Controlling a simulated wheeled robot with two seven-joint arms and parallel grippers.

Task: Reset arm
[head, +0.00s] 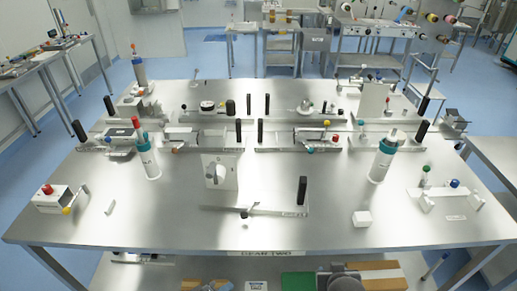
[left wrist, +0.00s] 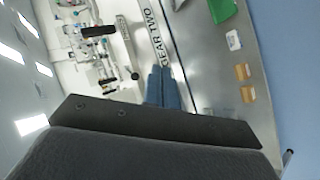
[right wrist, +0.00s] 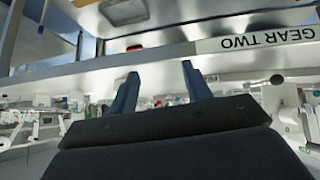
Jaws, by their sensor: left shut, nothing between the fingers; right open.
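My left gripper (left wrist: 163,88) shows in the left wrist view with its two blue fingers together and nothing between them. It is in front of the steel table edge that carries a GEAR TWO label (left wrist: 160,38). My right gripper (right wrist: 160,85) shows in the right wrist view with its blue fingers spread apart and empty. The table edge and the GEAR TWO label (right wrist: 262,41) are beyond its fingertips. Which thing the task's arm refers to cannot be told.
A steel table (head: 130,215) carries several small mechanisms. A white block (head: 362,218), a plate with a black post (head: 302,190) and a red-knobbed box (head: 62,198) stand near its front. Two white-and-teal bottles (head: 148,158) (head: 381,160) stand upright. A lower shelf holds brown boxes (head: 383,284).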

